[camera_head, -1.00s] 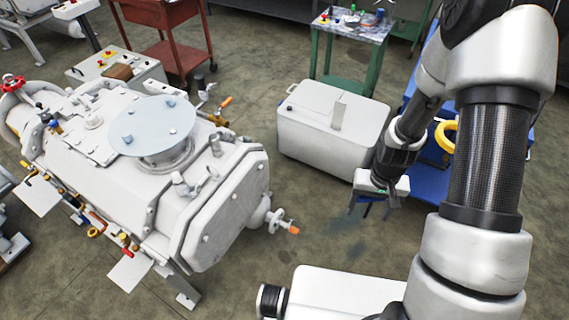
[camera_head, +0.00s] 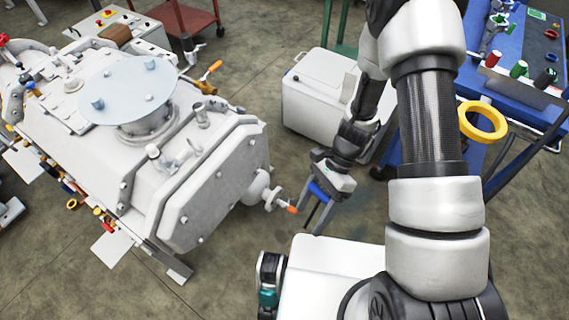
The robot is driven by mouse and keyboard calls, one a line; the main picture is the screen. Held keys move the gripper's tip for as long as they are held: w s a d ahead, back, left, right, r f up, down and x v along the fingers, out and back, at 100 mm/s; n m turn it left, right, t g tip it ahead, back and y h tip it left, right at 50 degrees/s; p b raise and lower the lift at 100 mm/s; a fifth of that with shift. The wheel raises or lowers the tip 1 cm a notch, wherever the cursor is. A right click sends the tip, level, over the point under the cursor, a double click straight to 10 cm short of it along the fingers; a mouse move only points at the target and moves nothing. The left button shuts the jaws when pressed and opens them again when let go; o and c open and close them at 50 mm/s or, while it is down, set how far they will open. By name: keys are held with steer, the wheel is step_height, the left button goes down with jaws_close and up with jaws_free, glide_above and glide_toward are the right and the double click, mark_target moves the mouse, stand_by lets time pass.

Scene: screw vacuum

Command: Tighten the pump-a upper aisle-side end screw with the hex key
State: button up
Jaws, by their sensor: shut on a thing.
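The large white pump (camera_head: 150,165) fills the left side, with a flat end plate (camera_head: 215,190) facing the lower right. Small screw heads show near the plate's edge, one of them at its upper right (camera_head: 250,142); I cannot tell which is the named screw. My gripper (camera_head: 314,222) points down, right of the plate and beyond its orange-tipped valve (camera_head: 291,209) in the picture, apart from the screws. It is shut on a small blue thing (camera_head: 319,191), which looks like the hex key's handle. The key's shaft cannot be made out.
A white box-shaped unit (camera_head: 315,95) stands behind my gripper. A red cart (camera_head: 185,20) stands at the back. Bare floor (camera_head: 240,275) lies in front of the pump.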

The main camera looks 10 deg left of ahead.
steer(key=w+a+m+t+y+b, duration=0.75)
steer(key=a+m+y, duration=0.35)
steer(key=m+y, duration=0.2)
steer(key=w+d+m+t+b, duration=0.1)
steer(key=w+m+t, duration=0.2)
steer(key=w+t, duration=0.3)
steer(key=shift+w+r+m, duration=0.15)
steer(key=shift+w+m, duration=0.25)
steer(key=shift+w, duration=0.35)
steer(key=shift+r, duration=0.1)
steer(key=shift+m, duration=0.5)
steer(key=shift+p+x, duration=0.4)
steer(key=shift+x, duration=2.3)
steer(key=shift+w+a+r+p, duration=0.1)
steer(key=shift+w+a+p, duration=0.05)
steer(key=shift+p, duration=0.2)
